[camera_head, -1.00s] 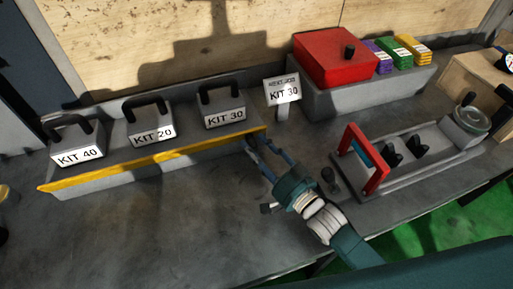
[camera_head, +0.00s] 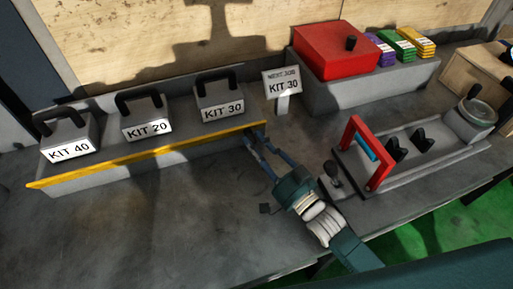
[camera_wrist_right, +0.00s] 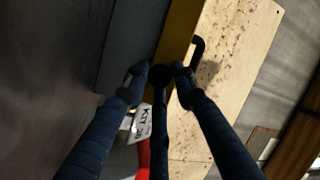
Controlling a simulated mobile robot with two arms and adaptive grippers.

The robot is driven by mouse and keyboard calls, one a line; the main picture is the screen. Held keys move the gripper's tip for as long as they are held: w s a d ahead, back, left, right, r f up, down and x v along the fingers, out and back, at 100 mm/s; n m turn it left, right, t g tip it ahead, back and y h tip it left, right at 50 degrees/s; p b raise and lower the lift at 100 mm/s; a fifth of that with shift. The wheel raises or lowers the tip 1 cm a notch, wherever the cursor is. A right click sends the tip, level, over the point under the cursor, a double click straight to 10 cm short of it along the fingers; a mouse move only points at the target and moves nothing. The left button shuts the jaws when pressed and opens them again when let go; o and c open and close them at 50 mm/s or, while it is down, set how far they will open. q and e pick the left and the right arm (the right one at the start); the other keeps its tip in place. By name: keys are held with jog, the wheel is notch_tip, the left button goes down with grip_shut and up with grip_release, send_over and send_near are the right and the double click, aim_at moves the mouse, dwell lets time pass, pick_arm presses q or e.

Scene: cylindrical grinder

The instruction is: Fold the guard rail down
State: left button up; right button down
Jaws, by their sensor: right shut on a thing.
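The guard rail (camera_head: 150,155) is a long yellow bar along the front edge of the grey kit shelf (camera_head: 100,178). It stands in front of the kits KIT 40 (camera_head: 69,150), KIT 20 (camera_head: 147,128) and KIT 30 (camera_head: 222,110). My right gripper (camera_head: 256,139) is at the rail's right end. The fingers partly hide the rail's end. My left gripper is not in view.
A sign reading KIT 30 (camera_head: 283,85) stands right of the shelf. A red box (camera_head: 335,55) sits at the back. A fixture with a red frame (camera_head: 368,150) and a dark knobbed post (camera_head: 333,172) lie right of my right arm. The bench front left is clear.

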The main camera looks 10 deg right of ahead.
jog(key=shift+a+r, duration=0.1)
jog(key=c, duration=1.5)
grip_release()
jog(key=shift+a, duration=0.1)
jog(key=shift+s, duration=0.15)
jog(key=shift+v, duration=3.7)
